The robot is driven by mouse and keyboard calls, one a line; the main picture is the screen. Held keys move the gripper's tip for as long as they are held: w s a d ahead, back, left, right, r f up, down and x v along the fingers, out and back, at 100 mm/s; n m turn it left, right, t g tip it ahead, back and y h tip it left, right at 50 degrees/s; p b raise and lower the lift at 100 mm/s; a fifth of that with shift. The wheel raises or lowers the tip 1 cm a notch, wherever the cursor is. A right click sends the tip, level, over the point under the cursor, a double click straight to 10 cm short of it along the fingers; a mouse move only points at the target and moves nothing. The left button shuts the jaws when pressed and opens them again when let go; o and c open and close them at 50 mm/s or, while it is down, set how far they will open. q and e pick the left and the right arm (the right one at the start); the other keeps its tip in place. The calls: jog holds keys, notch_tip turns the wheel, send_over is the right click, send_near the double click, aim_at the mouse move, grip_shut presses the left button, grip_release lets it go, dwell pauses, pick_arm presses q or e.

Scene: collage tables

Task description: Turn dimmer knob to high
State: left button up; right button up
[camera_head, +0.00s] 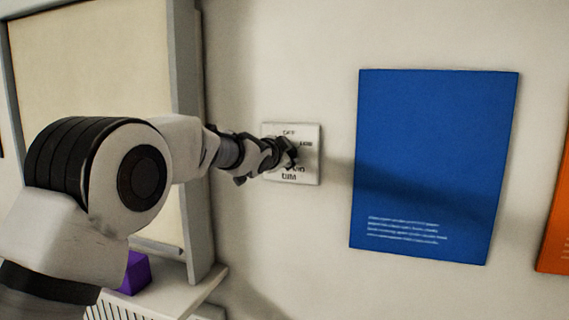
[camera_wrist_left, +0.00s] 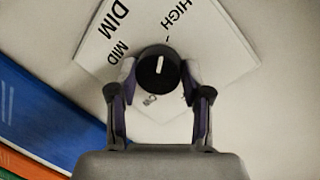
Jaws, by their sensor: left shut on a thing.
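The white dimmer plate (camera_head: 312,132) is on the wall, with OFF, LOW and DIM lettering in the head view. My left gripper (camera_head: 288,154) is at the plate and hides the knob there. In the left wrist view the round black knob (camera_wrist_left: 158,72) sits on the plate (camera_wrist_left: 213,62), between the two fingers of my left gripper (camera_wrist_left: 159,82), which are shut on its sides. The knob's white mark points up in that view, towards the small tick beside HIGH; MID lies to its left. Exact alignment with the tick is unclear. My right gripper is not in view.
A blue poster (camera_head: 435,160) hangs right of the plate, with an orange one (camera_head: 556,215) at the right edge. A framed panel (camera_head: 188,130) stands to the left. A purple block (camera_head: 134,273) rests on the ledge (camera_head: 190,288) below.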

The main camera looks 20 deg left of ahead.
pick_arm(q)
jog(key=shift+r, duration=0.2)
dwell(0.3)
jog(key=o, duration=1)
jog(key=shift+o, duration=0.8)
jog(key=shift+w+f, duration=0.1)
jog(key=shift+f, duration=0.1)
jog(key=s+r, duration=0.2)
jog(key=s, duration=0.9)
jog(key=shift+s+a, duration=0.2)
jog(key=shift+s, duration=0.2)
jog(key=shift+r, duration=0.1)
